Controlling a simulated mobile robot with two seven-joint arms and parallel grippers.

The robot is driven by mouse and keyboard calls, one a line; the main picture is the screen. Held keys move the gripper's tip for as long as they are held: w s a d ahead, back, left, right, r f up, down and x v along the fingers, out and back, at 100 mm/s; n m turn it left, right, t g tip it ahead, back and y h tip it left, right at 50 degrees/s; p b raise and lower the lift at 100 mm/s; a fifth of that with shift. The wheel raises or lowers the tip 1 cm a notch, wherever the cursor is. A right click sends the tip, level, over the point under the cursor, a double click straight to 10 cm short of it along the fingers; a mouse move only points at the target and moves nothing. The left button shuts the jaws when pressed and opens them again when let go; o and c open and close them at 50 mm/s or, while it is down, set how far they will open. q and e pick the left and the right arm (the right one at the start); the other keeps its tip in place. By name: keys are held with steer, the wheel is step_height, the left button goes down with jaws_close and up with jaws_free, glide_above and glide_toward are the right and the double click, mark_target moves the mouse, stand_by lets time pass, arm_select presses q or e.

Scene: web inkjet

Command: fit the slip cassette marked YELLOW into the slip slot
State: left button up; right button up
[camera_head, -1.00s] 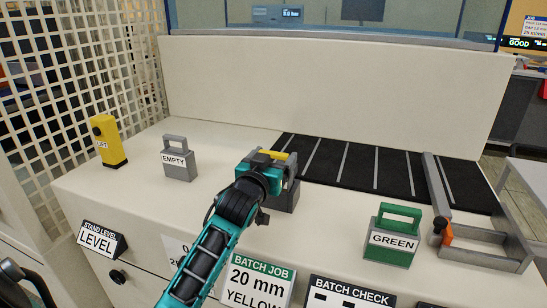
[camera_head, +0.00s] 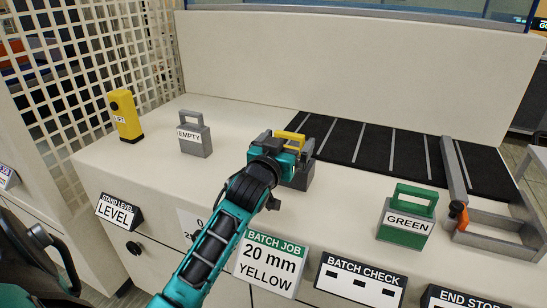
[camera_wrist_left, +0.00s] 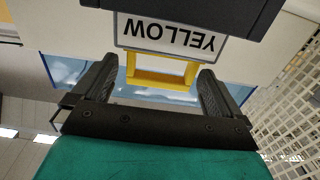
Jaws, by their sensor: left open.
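The cassette marked YELLOW (camera_wrist_left: 172,34) shows its label upside down in the left wrist view, with its yellow handle (camera_wrist_left: 162,78) between my fingers and gaps on both sides. In the head view, the yellow handle (camera_head: 291,136) rises behind my left gripper (camera_head: 282,145), which is open. The cassette's body is mostly hidden there by the gripper. A dark grey block (camera_head: 304,177), apparently the slip slot, stands under it. In the wrist view a dark edge (camera_wrist_left: 190,12) borders the label's lower side. How deep the cassette sits I cannot tell. My right gripper is not in view.
A grey cassette marked EMPTY (camera_head: 195,140) and a yellow LIFT unit (camera_head: 126,116) stand at the left. A green cassette marked GREEN (camera_head: 406,217) stands at the right. Several signs, including BATCH JOB (camera_head: 268,265), line the front edge. A black striped bed (camera_head: 375,150) lies behind.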

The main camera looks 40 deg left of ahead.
arm_select(q)
steer(key=p+v, duration=0.1)
steer(key=v, duration=1)
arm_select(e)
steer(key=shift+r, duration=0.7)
arm_select(q)
steer(key=shift+s, duration=0.1)
